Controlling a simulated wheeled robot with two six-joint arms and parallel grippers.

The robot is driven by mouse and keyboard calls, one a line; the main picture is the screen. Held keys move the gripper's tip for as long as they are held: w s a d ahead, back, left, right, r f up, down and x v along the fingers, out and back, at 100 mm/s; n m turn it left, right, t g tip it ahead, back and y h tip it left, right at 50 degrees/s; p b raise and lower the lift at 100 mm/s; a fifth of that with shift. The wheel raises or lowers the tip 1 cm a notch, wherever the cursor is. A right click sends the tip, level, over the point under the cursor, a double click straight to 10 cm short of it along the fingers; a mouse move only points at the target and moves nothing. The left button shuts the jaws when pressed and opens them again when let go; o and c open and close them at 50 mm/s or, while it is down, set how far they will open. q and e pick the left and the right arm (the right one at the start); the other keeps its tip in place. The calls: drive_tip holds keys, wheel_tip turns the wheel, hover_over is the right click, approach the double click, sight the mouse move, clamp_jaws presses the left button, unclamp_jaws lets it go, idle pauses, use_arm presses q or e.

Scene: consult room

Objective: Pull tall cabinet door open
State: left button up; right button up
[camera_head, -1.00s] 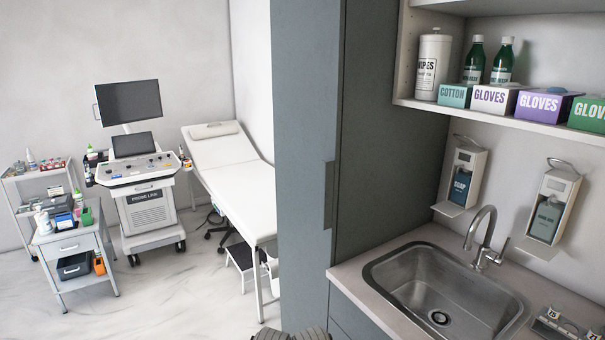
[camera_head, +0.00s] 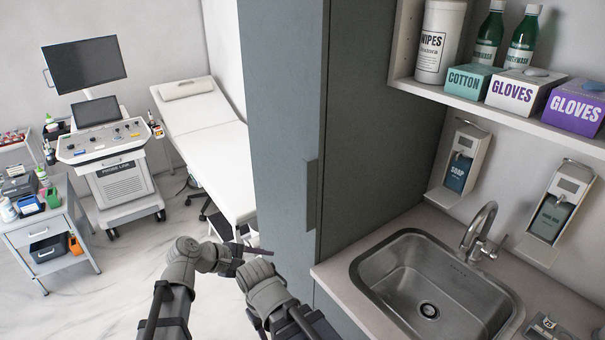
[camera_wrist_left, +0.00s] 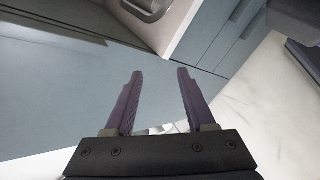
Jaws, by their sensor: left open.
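The tall cabinet (camera_head: 281,110) stands in the middle of the head view, with a grey-blue front and a darker side. Its door looks shut. A slim vertical handle (camera_head: 312,195) sits at the door's right edge. My left gripper (camera_head: 258,250) is low in front of the door, to the left of and below the handle, and apart from it. In the left wrist view its two purple fingers (camera_wrist_left: 160,73) are spread with nothing between them, and the pale door surface (camera_wrist_left: 55,115) lies beyond. My right gripper does not show.
A counter with a steel sink (camera_head: 430,290) and tap (camera_head: 480,230) adjoins the cabinet on the right, under a shelf (camera_head: 490,108) of bottles and boxes. An exam bed (camera_head: 205,140), an ultrasound cart (camera_head: 110,160) and a small trolley (camera_head: 45,235) stand left. Some floor is clear.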

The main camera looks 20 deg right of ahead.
use_arm(q)
drive_tip(key=w+d+r+n+t+h, duration=0.2)
drive_tip(key=w+d+r+n+h, duration=0.25)
drive_tip(key=r+n, duration=0.2)
drive_tip(key=n+t+h, duration=0.1)
drive_tip(key=n+h, duration=0.1)
drive_tip(key=n, duration=0.3)
approach(303, 190)
drive_tip(key=d, duration=0.2)
drive_tip(key=shift+w+p+x, duration=0.2)
drive_tip(key=shift+p+x, duration=0.1)
drive_tip(key=shift+x, duration=3.95)
drive_tip(key=shift+a+f, duration=0.1)
drive_tip(key=shift+c, duration=0.2)
drive_tip(key=c, duration=0.8)
clamp_jaws()
drive_tip(key=shift+w+a, duration=0.1)
